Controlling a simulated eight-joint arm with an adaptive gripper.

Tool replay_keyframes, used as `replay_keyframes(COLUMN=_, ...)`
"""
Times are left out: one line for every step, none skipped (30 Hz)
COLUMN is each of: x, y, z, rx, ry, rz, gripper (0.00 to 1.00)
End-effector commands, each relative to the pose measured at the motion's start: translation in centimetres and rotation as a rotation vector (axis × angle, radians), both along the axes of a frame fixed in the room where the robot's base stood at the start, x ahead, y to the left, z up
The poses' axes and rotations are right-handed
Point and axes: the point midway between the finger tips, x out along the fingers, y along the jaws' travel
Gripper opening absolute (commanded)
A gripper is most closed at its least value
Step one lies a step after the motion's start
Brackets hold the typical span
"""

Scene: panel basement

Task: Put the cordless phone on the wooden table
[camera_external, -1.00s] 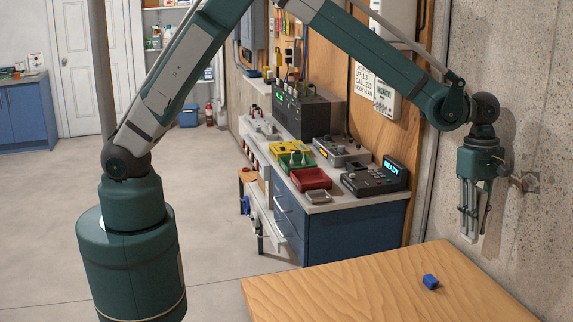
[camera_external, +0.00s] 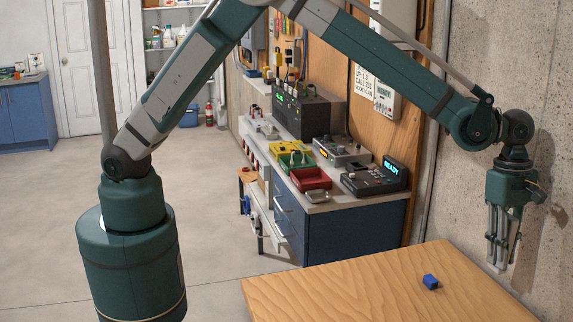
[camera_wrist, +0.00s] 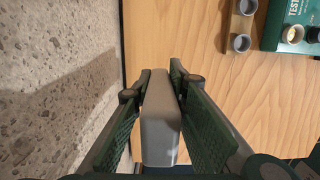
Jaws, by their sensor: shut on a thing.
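My gripper (camera_external: 499,262) hangs fingers-down beside the concrete wall, at the right of the external view. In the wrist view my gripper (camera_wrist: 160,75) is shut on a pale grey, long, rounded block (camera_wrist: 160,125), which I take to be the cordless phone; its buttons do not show. In the external view it is hard to tell apart from the fingers. The wooden table (camera_external: 340,290) is at the bottom right, and its top (camera_wrist: 235,100) fills the right of the wrist view. The gripper appears above the table's wall-side edge; its exact height is unclear.
A green tester box (camera_wrist: 295,35) and a brown piece with round metal ends (camera_wrist: 242,25) show at the wrist view's top right. The concrete wall (camera_wrist: 50,60) is close on the left there. Much of the tabletop is bare.

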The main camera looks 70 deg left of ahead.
Motion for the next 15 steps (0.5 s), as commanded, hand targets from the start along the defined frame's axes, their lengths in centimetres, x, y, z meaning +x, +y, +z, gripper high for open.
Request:
replay_keyframes(x=0.0, y=0.0, z=0.0, rx=0.000, ry=0.000, rz=0.000, gripper=0.01)
replay_keyframes(x=0.0, y=0.0, z=0.0, rx=0.000, ry=0.000, rz=0.000, gripper=0.01)
replay_keyframes(x=0.0, y=0.0, z=-0.1, rx=0.000, ry=0.000, rz=0.000, gripper=0.01)
replay_keyframes(x=0.0, y=0.0, z=-0.3, rx=0.000, ry=0.000, rz=0.000, gripper=0.01)
replay_keyframes(x=0.0, y=0.0, z=-0.4, rx=0.000, ry=0.000, rz=0.000, gripper=0.01)
replay_keyframes(x=0.0, y=0.0, z=-0.7, rx=0.000, ry=0.000, rz=0.000, gripper=0.01)
replay_keyframes(x=0.0, y=0.0, z=-1.0, rx=0.000, ry=0.000, rz=0.000, gripper=0.01)
replay_keyframes(x=0.0, y=0.0, z=-1.3, rx=0.000, ry=0.000, rz=0.000, gripper=0.01)
replay_keyframes(x=0.0, y=0.0, z=-1.8, rx=0.000, ry=0.000, rz=0.000, gripper=0.01)
replay_keyframes(x=0.0, y=0.0, z=-2.2, rx=0.000, ry=0.000, rz=0.000, gripper=0.01)
replay_keyframes(x=0.0, y=0.0, z=-2.6, rx=0.000, ry=0.000, rz=0.000, gripper=0.01)
replay_keyframes(x=0.0, y=0.0, z=-3.2, rx=0.000, ry=0.000, rz=0.000, gripper=0.01)
replay_keyframes(x=0.0, y=0.0, z=-3.6, rx=0.000, ry=0.000, rz=0.000, gripper=0.01)
replay_keyframes(x=0.0, y=0.0, z=-4.1, rx=0.000, ry=0.000, rz=0.000, gripper=0.01)
replay_keyframes(x=0.0, y=0.0, z=-4.6, rx=0.000, ry=0.000, rz=0.000, gripper=0.01)
